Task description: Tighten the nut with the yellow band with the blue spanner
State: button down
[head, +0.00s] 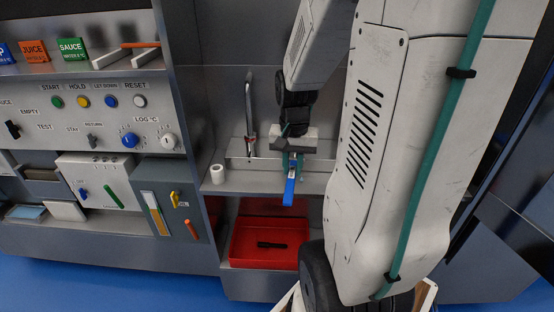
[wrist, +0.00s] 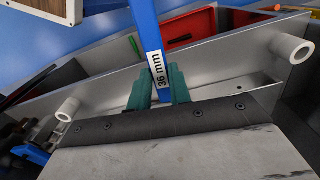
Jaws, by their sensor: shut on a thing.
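My gripper (head: 292,160) is shut on the blue spanner (head: 289,192), which hangs down in front of the steel shelf in the head view. In the wrist view, the green fingers of my gripper (wrist: 157,88) close around the spanner's blue handle (wrist: 146,28). A white label on it reads "36 mm". The spanner's far end runs out of the top of the wrist view, so its jaw is not seen there. I cannot make out a nut with a yellow band in either view.
A red tray (head: 240,245) with a dark object (head: 271,245) sits below the shelf. A white cylinder (head: 217,174) stands on the shelf (head: 235,184), left of my gripper. A thin upright pipe (head: 249,105) is behind. A control panel (head: 85,118) fills the left.

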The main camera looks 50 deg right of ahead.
dwell(0.4)
jog(key=shift+w+d+m, duration=0.75)
jog(key=shift+w+d, duration=0.85)
jog(key=shift+w, duration=0.15)
jog(key=shift+w+d+m, duration=0.75)
jog(key=shift+w+d, duration=0.85)
jog(key=shift+w, duration=0.1)
jog(key=shift+w+a+m, duration=0.25)
jog(key=shift+w+m, duration=0.9)
jog(key=shift+m, duration=0.35)
jog(key=shift+r+n, duration=0.1)
jog(key=shift+n, duration=0.2)
jog(key=shift+a, duration=0.15)
